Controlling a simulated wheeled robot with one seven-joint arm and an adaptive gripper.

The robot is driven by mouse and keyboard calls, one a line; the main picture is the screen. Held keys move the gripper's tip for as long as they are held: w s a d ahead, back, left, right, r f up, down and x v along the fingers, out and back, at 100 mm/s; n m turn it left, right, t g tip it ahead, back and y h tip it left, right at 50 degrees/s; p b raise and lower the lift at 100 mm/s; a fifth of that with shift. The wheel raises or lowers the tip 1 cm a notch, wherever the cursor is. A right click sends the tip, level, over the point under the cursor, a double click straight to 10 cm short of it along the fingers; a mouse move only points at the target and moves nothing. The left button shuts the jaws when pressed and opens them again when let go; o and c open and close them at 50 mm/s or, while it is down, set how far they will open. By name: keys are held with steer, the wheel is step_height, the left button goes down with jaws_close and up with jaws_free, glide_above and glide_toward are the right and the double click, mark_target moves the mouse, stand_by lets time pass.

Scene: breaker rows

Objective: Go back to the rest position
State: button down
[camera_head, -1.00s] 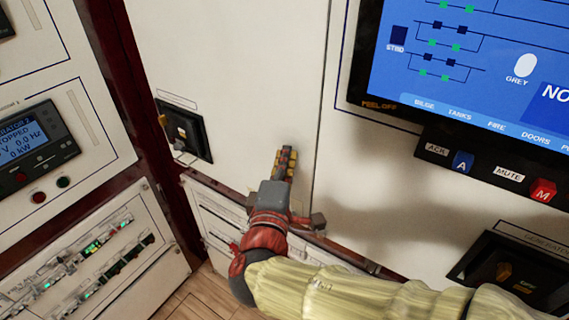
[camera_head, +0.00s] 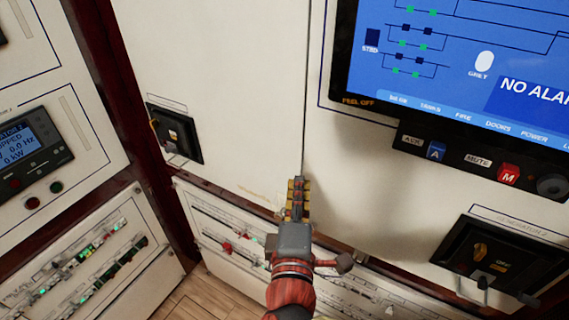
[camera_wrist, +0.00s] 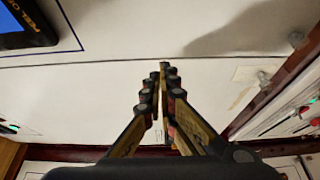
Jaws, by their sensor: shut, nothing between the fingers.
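My gripper (camera_head: 298,192) is in the lower middle of the head view, in front of the white cabinet panel (camera_head: 225,85). Its yellow and dark fingers are together with nothing between them. In the wrist view the closed fingers (camera_wrist: 163,75) point at the white panel (camera_wrist: 110,85), across which a dark seam runs. I cannot tell how far the fingertips are from the panel.
A screen (camera_head: 460,70) with buttons below it is at upper right. A black rotary switch (camera_head: 495,262) is at lower right, another (camera_head: 174,132) at left. Breaker rows (camera_head: 90,265) are at lower left, with more behind my gripper. Wooden floor (camera_head: 205,298) shows between cabinets.

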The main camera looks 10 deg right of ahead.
steer(key=s+d+f+g, duration=0.4)
steer(key=f+g, duration=0.1)
steer(key=f, duration=0.5)
steer(key=s+f+m+g+y, duration=0.3)
steer(key=s+f+m+g, duration=0.2)
steer(key=s+m+g, duration=0.4)
steer(key=d+r+m+t+y, duration=0.1)
steer(key=d+r+m+t, duration=0.1)
steer(key=d+r+m, duration=0.3)
steer(key=shift+w+d+r+m, duration=0.2)
steer(key=shift+w+r+m, duration=0.2)
steer(key=shift+r+m, duration=0.25)
steer(key=shift+f, duration=0.1)
